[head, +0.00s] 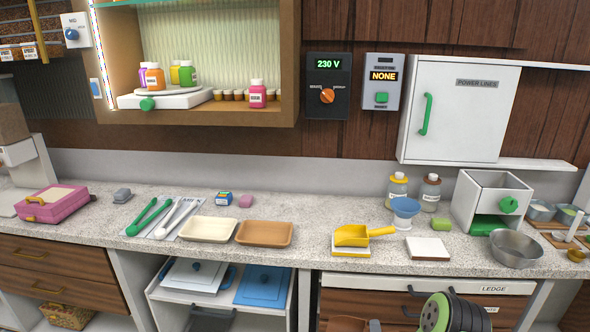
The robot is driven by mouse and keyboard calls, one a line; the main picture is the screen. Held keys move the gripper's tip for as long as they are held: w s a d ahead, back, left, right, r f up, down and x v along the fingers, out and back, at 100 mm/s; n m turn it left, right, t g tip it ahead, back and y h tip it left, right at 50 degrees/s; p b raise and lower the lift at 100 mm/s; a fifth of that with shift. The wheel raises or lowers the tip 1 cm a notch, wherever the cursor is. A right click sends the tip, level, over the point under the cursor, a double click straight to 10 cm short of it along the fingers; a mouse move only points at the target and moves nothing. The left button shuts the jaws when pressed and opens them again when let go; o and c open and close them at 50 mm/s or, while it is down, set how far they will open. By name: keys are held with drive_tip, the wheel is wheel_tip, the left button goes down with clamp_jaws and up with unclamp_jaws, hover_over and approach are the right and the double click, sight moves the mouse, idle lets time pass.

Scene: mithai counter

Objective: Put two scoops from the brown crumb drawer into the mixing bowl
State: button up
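A yellow scoop (354,236) rests on a small yellow and white stand (350,251) on the counter, its handle pointing right. A metal mixing bowl (516,249) stands near the counter's front edge at the right; its inside looks empty. Below the counter there is a brown wood-fronted drawer (352,303) with dark handles; I cannot tell whether it is the crumb drawer, and no crumbs show. A brown shape (346,325) is cut off at the bottom edge. A black and green rounded part of my arm shows at the bottom right, but my gripper is not in view.
A white box with a green knob (490,197) stands behind the bowl. A blue funnel (405,210), two jars and a white tile (428,249) are between scoop and box. Cream (208,230) and brown trays (265,234) lie left of the scoop. A ledge (430,283) runs below the counter.

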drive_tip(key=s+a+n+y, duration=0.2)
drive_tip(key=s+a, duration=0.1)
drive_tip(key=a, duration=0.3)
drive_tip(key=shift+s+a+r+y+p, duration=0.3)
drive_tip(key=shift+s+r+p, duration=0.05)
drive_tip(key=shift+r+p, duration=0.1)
